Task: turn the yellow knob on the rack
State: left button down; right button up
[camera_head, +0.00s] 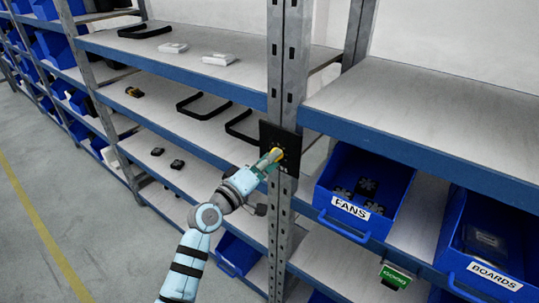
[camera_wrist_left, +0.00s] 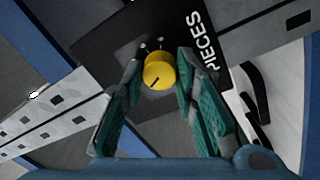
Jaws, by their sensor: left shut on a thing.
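The yellow knob (camera_wrist_left: 159,73) sits on a black panel (camera_wrist_left: 112,48) with white lettering that reads "PIECES". In the wrist view its dark pointer line runs toward the lower left. In the head view the knob (camera_head: 279,152) shows small beside the fingers, and the panel (camera_head: 287,138) is fixed to the front of a metal rack post. My left gripper (camera_head: 272,158) reaches the panel from the lower left. Its two green fingers lie on either side of the knob, shut on it; the wrist view also shows this gripper (camera_wrist_left: 160,65). My right gripper is not in view.
The grey rack post (camera_head: 286,75) stands between two shelf bays. A blue FANS bin (camera_head: 384,229) and a blue BOARDS bin (camera_head: 460,262) are to the right. Black handle-like frames (camera_head: 205,107) lie on the left shelf. Open floor is at the left.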

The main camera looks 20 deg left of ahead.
pick_arm(q)
jog(key=shift+n+p, duration=0.5)
jog(key=shift+n, duration=0.7)
jog(key=c, duration=1.3)
grip_release()
jog(key=v, duration=1.2)
jog(key=shift+w, duration=0.1)
